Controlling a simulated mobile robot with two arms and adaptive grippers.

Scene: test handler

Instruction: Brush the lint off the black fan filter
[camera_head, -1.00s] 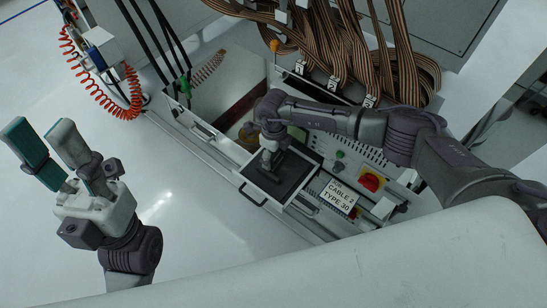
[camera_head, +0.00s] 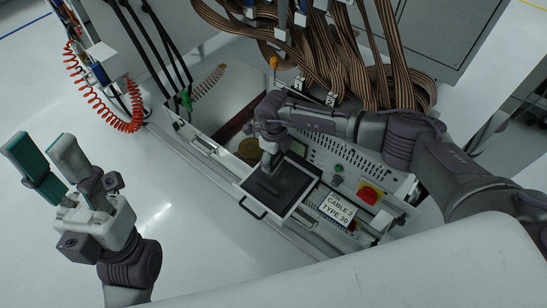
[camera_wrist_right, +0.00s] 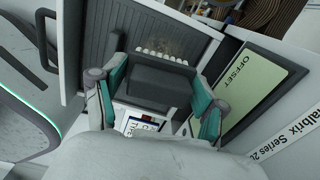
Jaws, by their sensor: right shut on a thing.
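The black fan filter (camera_head: 288,190) lies in a white-framed tray with a handle, pulled out at the front of the machine. Its ribbed black surface (camera_wrist_right: 119,27) shows in the right wrist view, with a patch of brownish lint (camera_wrist_right: 172,46) beyond the brush. My right gripper (camera_head: 268,163) is over the filter's upper left part. Its teal fingers are shut on a dark grey brush (camera_wrist_right: 160,87), with a row of pale bristle tufts along its far edge. Whether the bristles touch the filter is unclear. My left gripper (camera_head: 35,150) is open and empty, away from the machine.
A "CABLE 2 TYPE 30" label (camera_head: 338,208) and a red-yellow switch (camera_head: 368,194) sit right of the filter. Brown ribbon cables (camera_head: 385,60) hang behind. An orange coiled hose (camera_head: 88,95) is at left. An "OFFSET" panel (camera_wrist_right: 262,85) is beside the gripper. The floor at left is clear.

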